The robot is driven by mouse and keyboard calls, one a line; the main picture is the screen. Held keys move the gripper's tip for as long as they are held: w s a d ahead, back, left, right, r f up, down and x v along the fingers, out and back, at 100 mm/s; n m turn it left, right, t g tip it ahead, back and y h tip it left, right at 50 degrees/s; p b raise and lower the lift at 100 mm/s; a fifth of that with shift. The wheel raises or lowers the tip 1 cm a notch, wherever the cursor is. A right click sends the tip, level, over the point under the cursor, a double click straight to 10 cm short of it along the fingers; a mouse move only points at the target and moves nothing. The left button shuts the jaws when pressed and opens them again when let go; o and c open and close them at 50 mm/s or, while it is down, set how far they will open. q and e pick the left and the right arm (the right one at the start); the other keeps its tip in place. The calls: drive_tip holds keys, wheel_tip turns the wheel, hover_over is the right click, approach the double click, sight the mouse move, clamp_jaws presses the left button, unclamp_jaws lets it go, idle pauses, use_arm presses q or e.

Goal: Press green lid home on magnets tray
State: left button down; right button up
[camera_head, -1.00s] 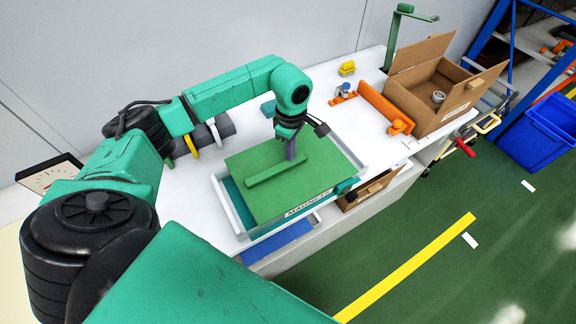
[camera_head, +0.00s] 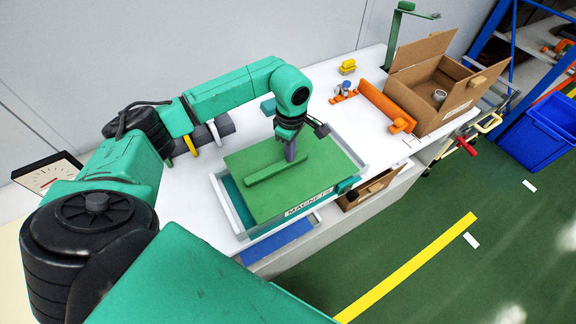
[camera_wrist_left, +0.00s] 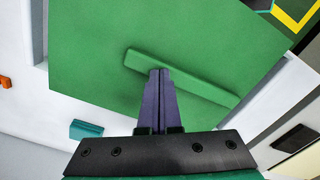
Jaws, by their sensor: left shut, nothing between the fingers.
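The green lid (camera_head: 312,183) lies over the white-walled magnets tray (camera_head: 225,203), whose label shows at the front. The lid has a raised green bar across it. The tray's left wall and part of its teal inside show beside the lid, so the lid does not cover it evenly. My left gripper (camera_head: 290,158) is shut and empty, pointing down at the lid near the bar. In the left wrist view the shut fingers (camera_wrist_left: 159,75) reach the bar (camera_wrist_left: 180,77) on the lid (camera_wrist_left: 180,35). Whether they touch it I cannot tell. My right gripper is not in view.
An open cardboard box (camera_head: 425,100) with a round part inside stands at the back right. An orange part (camera_head: 385,106) lies beside it. A small yellow part (camera_head: 348,66) and a teal block (camera_head: 268,107) lie behind the tray. A blue panel (camera_head: 278,243) is in front.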

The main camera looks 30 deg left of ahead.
use_arm(q)
drive_tip(key=shift+f+b, duration=0.35)
drive_tip(key=shift+f, duration=0.1)
wheel_tip(320, 180, up, 6)
drive_tip(key=p, duration=0.3)
drive_tip(key=shift+p, duration=0.35)
